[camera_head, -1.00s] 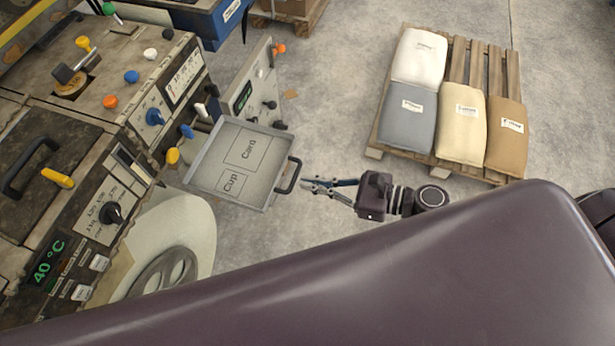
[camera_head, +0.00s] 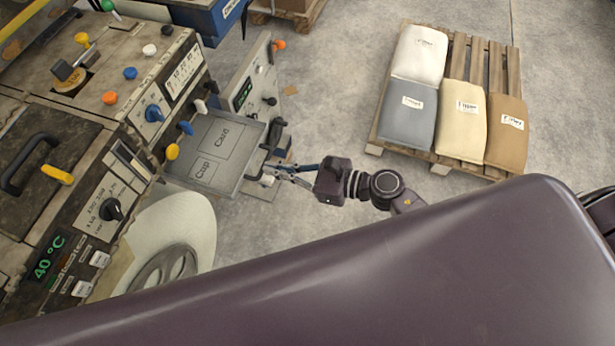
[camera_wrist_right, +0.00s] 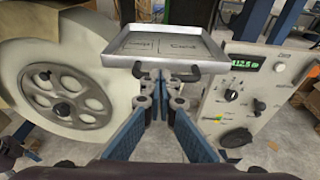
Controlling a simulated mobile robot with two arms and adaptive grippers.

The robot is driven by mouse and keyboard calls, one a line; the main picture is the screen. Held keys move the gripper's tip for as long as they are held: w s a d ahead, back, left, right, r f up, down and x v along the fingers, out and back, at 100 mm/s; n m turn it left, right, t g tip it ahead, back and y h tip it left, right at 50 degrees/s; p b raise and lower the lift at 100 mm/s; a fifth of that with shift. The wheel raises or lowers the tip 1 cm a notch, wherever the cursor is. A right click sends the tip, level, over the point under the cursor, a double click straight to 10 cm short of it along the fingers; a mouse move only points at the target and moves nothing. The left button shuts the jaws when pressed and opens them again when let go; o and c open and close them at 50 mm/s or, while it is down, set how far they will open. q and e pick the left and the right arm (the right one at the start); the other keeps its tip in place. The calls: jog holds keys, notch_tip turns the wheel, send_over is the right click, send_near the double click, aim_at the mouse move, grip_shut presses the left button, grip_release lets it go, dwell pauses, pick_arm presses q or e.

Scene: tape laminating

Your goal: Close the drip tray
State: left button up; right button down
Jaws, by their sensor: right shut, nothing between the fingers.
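The drip tray (camera_head: 236,147) is a shallow grey metal tray with areas marked "Cup" and "Card". My left gripper is not in view.
The laminating machine (camera_head: 60,125) with knobs and levers fills the left. A large white roll (camera_wrist_right: 60,80) is left of the tray, and a control panel (camera_wrist_right: 240,95) is right of it. A pallet (camera_head: 480,65) with several sacks stands at the right.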

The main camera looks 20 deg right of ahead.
aim_at(234, 159)
jog(key=x, duration=0.3)
jog(key=r+x, duration=0.1)
jog(key=x, duration=0.3)
jog(key=r+x, duration=0.1)
jog(key=x, duration=0.3)
jog(key=shift+w+a, duration=0.1)
jog(key=shift+w, duration=0.05)
jog(key=shift+r, duration=0.15)
